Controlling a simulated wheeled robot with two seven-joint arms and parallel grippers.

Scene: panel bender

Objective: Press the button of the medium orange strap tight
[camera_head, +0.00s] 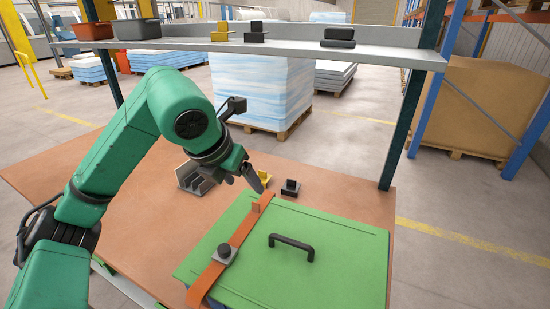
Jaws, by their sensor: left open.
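The orange strap (234,240) runs across the left part of the green case (320,243) on the table. A grey buckle with a dark round button (224,251) sits on the strap toward its near end. My left gripper (260,181) is open above the table, just beyond the case's far left corner, apart from the button. Its fingers are small in view and hide some of the table behind them. My right gripper is not in view.
A black handle (291,246) rises from the case lid. A yellow block (265,178), a black block (290,188) and a grey slotted holder (195,178) stand behind the case. A shelf (290,46) with bins and blocks spans above. The table (130,205) is clear at left.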

